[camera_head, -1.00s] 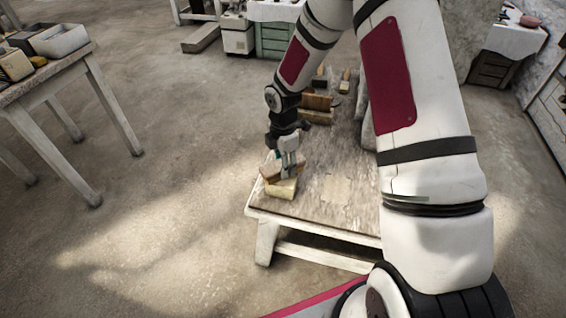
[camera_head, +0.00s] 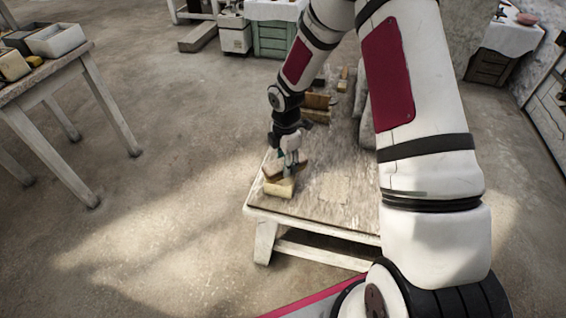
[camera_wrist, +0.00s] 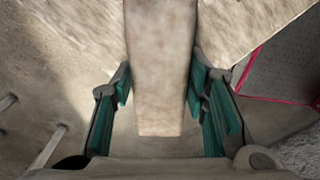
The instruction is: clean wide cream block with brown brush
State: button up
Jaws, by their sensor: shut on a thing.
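My gripper (camera_head: 291,160) is low over the near left corner of the low wooden table. It is shut on the brown brush (camera_head: 273,171), which sticks out to the left of the fingers. In the wrist view the brush's pale tan back (camera_wrist: 160,70) lies lengthwise between my teal-padded fingers (camera_wrist: 160,100). The wide cream block (camera_head: 279,188) lies on the table just under the brush. Brush and block overlap in the head view; I cannot tell whether they touch. The block is not distinguishable in the wrist view.
The table (camera_head: 325,210) is bare to the right of the block. Brown blocks (camera_head: 317,103) and a small brush (camera_head: 343,82) stand farther back, near a grey sack-like shape (camera_head: 366,125). Another table with boxes (camera_head: 55,40) is at the left, with open floor between.

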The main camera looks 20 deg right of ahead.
aim_at(275, 166)
jog(key=shift+d, duration=0.4)
jog(key=shift+a, duration=0.15)
jog(key=shift+s+a+f, duration=0.1)
jog(key=shift+s+a, duration=0.05)
jog(key=shift+a, duration=0.85)
jog(key=shift+s+a, duration=0.15)
jog(key=shift+a, duration=0.85)
jog(key=shift+d, duration=0.1)
jog(key=shift+w+d, duration=0.2)
jog(key=shift+d, duration=0.85)
jog(key=shift+w+d, duration=0.15)
jog(key=shift+d, duration=0.85)
jog(key=shift+a, duration=0.15)
jog(key=shift+s+a, duration=0.2)
jog(key=shift+a, duration=0.85)
jog(key=shift+s+a, duration=0.15)
jog(key=shift+a, duration=0.85)
